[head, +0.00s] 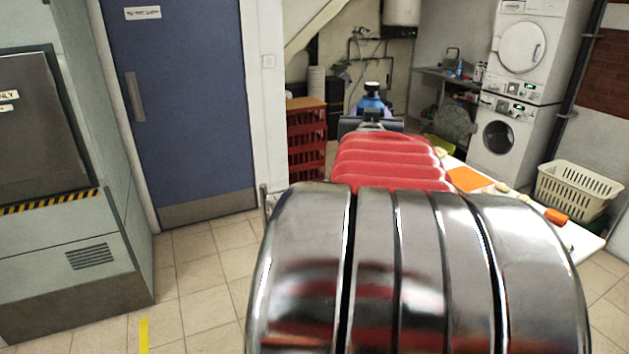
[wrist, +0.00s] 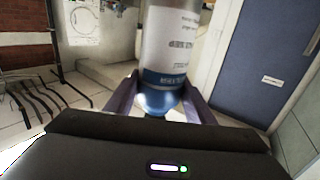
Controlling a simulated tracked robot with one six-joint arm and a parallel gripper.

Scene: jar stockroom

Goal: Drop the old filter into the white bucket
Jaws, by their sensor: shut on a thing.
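My gripper (wrist: 160,101) is shut on a cylinder with a white printed label and a blue band, which looks like the old filter (wrist: 172,38). Its two purple-grey fingers sit on either side of the filter's blue end. In the head view, the filter (head: 371,103) shows as a small blue body with a dark top, held up beyond my arm. My arm hides much of the middle of the head view. I cannot make out a white bucket in either view.
A white table (head: 581,238) with orange items stands behind my arm at right. A cream laundry basket (head: 577,190) is beside it. Red crates (head: 306,140) stand beyond, left of the filter. A blue door (head: 185,100) is at left, with clear tiled floor before it.

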